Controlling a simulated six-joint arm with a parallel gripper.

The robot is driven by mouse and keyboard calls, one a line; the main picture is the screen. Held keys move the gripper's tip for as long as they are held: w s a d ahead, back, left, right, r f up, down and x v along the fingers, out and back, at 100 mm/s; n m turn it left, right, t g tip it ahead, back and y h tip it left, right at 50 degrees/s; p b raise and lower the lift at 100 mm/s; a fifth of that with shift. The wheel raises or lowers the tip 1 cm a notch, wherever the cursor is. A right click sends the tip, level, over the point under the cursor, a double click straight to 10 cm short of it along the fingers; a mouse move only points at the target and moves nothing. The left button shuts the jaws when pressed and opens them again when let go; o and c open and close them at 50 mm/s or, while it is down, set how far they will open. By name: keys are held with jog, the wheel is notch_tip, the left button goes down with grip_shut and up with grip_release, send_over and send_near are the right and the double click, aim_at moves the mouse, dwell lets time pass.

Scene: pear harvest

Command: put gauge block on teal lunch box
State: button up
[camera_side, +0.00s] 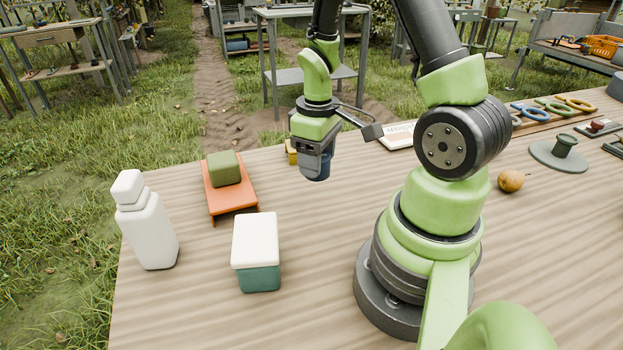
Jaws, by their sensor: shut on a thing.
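The teal lunch box (258,277) with a white lid (256,239) stands on the wooden table, left of my arm's base. Its top is bare. My gripper (316,166) points down above the table, right of and beyond the lunch box. It is shut on a small dark blue thing (318,171), mostly hidden by the jaws. I cannot tell for sure whether this is the gauge block. An olive green block (224,168) rests on a low orange stand (232,197), behind the lunch box.
A white bottle (148,228) stands at the table's left edge. A small yellow thing (291,151) is partly hidden behind my gripper. A pear (511,180), a grey-green spool-like piece (562,155) and a rack of coloured rings (555,108) are to the right. Table between gripper and lunch box is clear.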

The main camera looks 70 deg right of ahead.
jog(key=w+a+r+n, duration=0.3)
jog(key=a+r+n, duration=0.1)
jog(key=a, duration=0.3)
jog(key=n, duration=0.7)
send_near(255, 235)
notch_tip(255, 235, down, 6)
jog(key=shift+r, duration=0.1)
jog(key=shift+f, duration=0.2)
jog(key=o, duration=0.9)
jog(key=shift+o, duration=0.2)
